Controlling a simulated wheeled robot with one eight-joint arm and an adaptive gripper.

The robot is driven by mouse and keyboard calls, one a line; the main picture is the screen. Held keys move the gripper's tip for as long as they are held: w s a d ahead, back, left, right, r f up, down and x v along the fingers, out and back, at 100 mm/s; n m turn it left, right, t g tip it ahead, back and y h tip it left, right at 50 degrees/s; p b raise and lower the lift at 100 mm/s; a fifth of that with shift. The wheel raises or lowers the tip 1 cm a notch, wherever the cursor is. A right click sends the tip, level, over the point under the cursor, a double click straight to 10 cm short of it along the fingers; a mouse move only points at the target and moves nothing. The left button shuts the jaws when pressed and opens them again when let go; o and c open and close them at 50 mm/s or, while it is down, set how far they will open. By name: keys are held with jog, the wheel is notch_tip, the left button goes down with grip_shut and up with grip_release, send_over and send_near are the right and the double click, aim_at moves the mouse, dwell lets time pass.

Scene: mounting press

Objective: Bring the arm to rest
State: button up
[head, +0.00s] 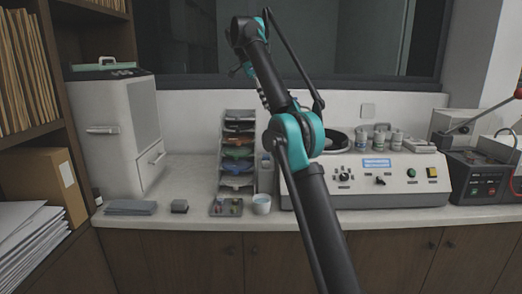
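My arm (305,165) rises from the bottom middle of the head view and leans up and left, with teal and black joints. Its upper joint (247,32) stands in front of the dark window, above the counter. A small teal and dark part (240,70) shows just below that joint; I cannot tell what it belongs to. I cannot make out gripper fingers anywhere. The arm stands in front of the counter's middle and hides part of the wall and of the machine behind it. No contact with anything shows.
The counter (185,240) bears a white cabinet machine (117,130), a rack of coloured trays (238,150), a white cup (261,204), a control console (405,192) with several jars, and a dark press unit (485,180). Shelves with folders (25,75) stand left.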

jog(key=s+d+f+n+t+y, duration=0.1)
jog(key=s+d+f+n, duration=0.25)
jog(key=f, duration=0.35)
jog(key=s+d+f+n+y, duration=0.1)
jog(key=s+d+f+n, duration=0.2)
jog(key=f, duration=0.4)
jog(key=s+d+f+n+t+y, duration=0.1)
jog(key=s+d+f+n, duration=0.1)
jog(key=d+f+n, duration=0.4)
jog(key=s+d+f+n+t, duration=0.1)
jog(key=s+d+f+n, duration=0.1)
jog(key=s+f, duration=1.1)
jog(key=s+d+f+n+t+y, duration=0.1)
jog(key=s+d+f+n, duration=0.2)
jog(key=s+f, duration=1)
jog(key=shift+s, duration=1.25)
